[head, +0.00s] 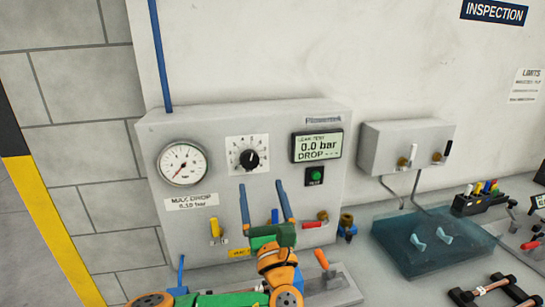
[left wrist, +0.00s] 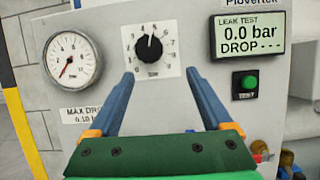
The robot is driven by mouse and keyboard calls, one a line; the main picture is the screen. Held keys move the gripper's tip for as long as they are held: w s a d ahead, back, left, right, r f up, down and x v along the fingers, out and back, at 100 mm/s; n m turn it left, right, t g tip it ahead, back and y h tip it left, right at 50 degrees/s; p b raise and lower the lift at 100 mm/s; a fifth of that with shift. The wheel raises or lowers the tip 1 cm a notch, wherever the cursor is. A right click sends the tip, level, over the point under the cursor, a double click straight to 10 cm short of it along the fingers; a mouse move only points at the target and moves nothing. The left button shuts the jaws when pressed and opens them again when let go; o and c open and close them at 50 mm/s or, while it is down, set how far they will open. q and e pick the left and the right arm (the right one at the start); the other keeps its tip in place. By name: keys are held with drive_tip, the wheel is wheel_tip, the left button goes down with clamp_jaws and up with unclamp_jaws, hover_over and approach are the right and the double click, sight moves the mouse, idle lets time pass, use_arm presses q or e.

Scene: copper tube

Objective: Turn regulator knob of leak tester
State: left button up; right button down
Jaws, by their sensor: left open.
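The leak tester (head: 330,120) is a grey box against the wall. Its black regulator knob (head: 249,159) sits on a white numbered dial plate, right of a round gauge (head: 183,163). The display (head: 318,146) reads 0.0 bar. My left gripper (head: 263,188) is open and empty, its two blue fingers pointing up at the panel just below the knob. In the left wrist view the knob (left wrist: 149,48) is above and between the fingertips (left wrist: 160,76), apart from them. The knob's white mark points nearly straight up. My right gripper is not in view.
A green button (head: 315,174) is below the display. A yellow-handled valve (head: 215,228) and a red-handled valve (head: 317,219) are low on the panel. A blue translucent tank (head: 432,243) and a smaller grey box (head: 407,145) are to the right.

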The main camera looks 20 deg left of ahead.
sight(251, 167)
use_arm(q)
drive_tip(key=shift+y, duration=0.3)
drive_tip(key=a+r+p, duration=0.2)
drive_tip(key=r, duration=0.1)
drive_tip(key=a+r+p, duration=0.1)
drive_tip(key=a, duration=0.1)
drive_tip(key=shift+w+a+r, duration=0.1)
drive_tip(key=shift+w+r, duration=0.15)
drive_tip(key=shift+r, duration=0.05)
drive_tip(key=shift+w+d, duration=0.25)
drive_tip(key=shift+d, duration=0.1)
drive_tip(key=shift+w+a+f, duration=0.1)
drive_tip(key=shift+w+f, duration=0.15)
drive_tip(key=shift+w, duration=0.25)
drive_tip(key=shift+w+f, duration=0.25)
drive_tip(key=shift+w, duration=0.25)
drive_tip(key=shift+c, duration=1.4)
drive_tip(key=shift+w+a+f, duration=0.15)
drive_tip(key=shift+w+a, duration=0.1)
drive_tip(key=c, duration=0.4)
drive_tip(key=shift+s+a, duration=0.1)
drive_tip(key=shift+c, duration=1.4)
clamp_jaws()
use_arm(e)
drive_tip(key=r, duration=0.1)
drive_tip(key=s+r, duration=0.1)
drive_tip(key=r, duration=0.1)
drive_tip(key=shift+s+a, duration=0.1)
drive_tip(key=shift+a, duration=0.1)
